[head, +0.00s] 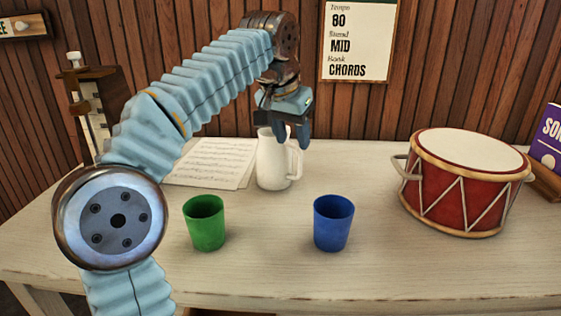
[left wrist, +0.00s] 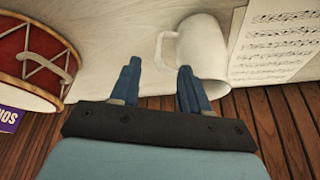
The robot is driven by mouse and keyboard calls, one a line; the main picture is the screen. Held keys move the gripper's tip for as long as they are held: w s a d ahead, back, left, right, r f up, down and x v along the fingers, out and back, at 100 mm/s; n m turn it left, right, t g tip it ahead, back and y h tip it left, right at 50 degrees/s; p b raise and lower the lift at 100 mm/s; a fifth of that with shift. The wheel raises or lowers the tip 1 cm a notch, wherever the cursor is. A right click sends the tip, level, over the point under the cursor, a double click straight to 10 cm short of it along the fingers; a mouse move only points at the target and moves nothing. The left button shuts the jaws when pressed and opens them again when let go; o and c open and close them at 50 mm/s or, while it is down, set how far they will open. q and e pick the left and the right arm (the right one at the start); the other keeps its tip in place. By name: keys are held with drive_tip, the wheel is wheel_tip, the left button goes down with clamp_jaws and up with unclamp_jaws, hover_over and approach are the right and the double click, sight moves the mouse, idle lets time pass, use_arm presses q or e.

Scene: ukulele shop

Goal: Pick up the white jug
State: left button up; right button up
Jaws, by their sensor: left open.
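The white jug (head: 272,162) stands upright on the table behind the two cups, its handle facing right in the head view. In the left wrist view the jug (left wrist: 203,48) lies just beyond the fingertips, with its handle between them and its body by the right-hand finger. My left gripper (head: 292,138) is open and above the jug's rim and handle, hiding part of its top. In the left wrist view the gripper (left wrist: 158,78) shows its two blue fingers apart with nothing held. I cannot tell whether a finger touches the jug. My right gripper is not in view.
A green cup (head: 205,224) and a blue cup (head: 333,222) stand in front of the jug on the pale table (head: 270,270). A red drum (head: 462,190) stands to the right. Sheet music (head: 215,163) lies left of the jug. A wooden metronome (head: 95,105) stands at the back left.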

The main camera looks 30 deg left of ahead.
sight(281, 160)
use_arm(q)
drive_tip(key=x, duration=0.8)
drive_tip(key=shift+w+f, duration=0.1)
drive_tip(key=shift+f, duration=0.25)
drive_tip(key=shift+c, duration=0.3)
clamp_jaws()
drive_tip(key=shift+r, duration=0.1)
idle(0.5)
